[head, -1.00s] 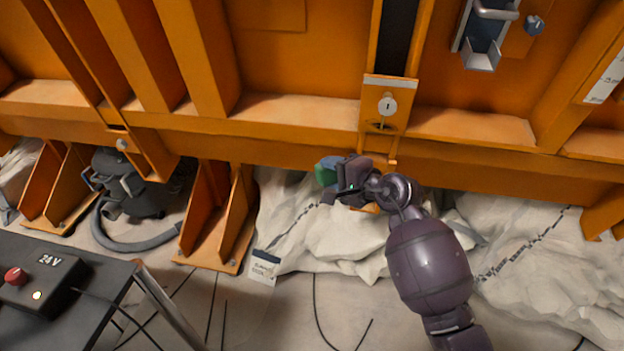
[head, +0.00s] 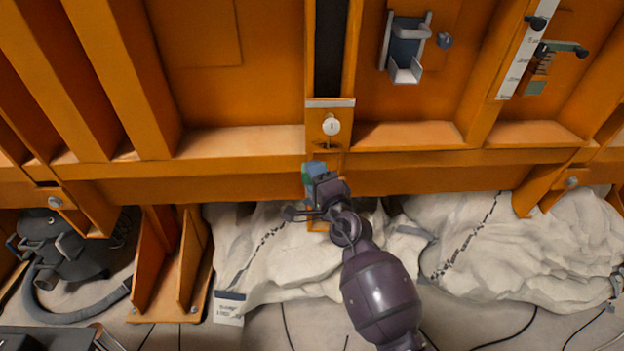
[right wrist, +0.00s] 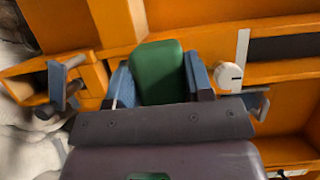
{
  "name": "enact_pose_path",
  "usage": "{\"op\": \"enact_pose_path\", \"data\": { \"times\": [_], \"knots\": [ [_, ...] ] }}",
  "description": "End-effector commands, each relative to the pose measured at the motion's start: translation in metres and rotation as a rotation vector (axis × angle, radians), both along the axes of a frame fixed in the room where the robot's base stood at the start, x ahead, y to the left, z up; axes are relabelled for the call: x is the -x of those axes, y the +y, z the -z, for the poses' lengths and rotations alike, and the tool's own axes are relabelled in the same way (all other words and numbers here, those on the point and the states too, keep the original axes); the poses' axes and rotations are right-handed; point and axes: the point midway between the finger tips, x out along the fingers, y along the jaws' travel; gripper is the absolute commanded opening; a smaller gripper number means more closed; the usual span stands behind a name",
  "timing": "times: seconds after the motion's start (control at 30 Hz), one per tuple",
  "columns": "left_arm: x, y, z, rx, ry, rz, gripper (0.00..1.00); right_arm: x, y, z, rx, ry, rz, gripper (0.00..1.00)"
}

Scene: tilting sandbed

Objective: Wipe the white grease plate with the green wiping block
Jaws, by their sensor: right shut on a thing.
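My right gripper (head: 315,180) is shut on the green wiping block (head: 307,172), just below the orange post with a dark slot. In the right wrist view the green block (right wrist: 157,68) stands between the blue fingers of the gripper (right wrist: 158,80). A white round disc (head: 331,126) with a dark mark sits on the post, above the block and apart from it; it also shows in the right wrist view (right wrist: 229,75). A pale strip (head: 330,103) crosses the slot's lower end. I cannot tell which white piece is the grease plate. My left gripper is out of view.
An orange ledge (head: 225,140) runs across behind the gripper. A metal holder (head: 405,50) and a white scale strip (head: 522,50) are at upper right. Pale, lumpy covered heaps (head: 520,250) lie below. A dark machine with a hose (head: 65,250) is at left.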

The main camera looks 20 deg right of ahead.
Motion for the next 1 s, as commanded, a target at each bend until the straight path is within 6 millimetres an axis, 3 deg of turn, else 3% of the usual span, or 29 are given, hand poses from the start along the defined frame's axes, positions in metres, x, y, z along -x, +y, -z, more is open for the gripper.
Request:
{"op": "enact_pose_path", "data": {
  "times": [0.17,0.7,1.0],
  "knots": [
    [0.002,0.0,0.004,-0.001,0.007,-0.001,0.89,-0.005,-0.001,0.0,0.001,-0.006,-0.001,0.28],
    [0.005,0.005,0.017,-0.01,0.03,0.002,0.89,-0.048,-0.013,-0.006,0.002,-0.004,-0.002,0.28],
    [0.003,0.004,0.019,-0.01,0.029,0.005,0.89,-0.057,-0.016,-0.01,0.002,-0.005,-0.002,0.28]
  ]
}}
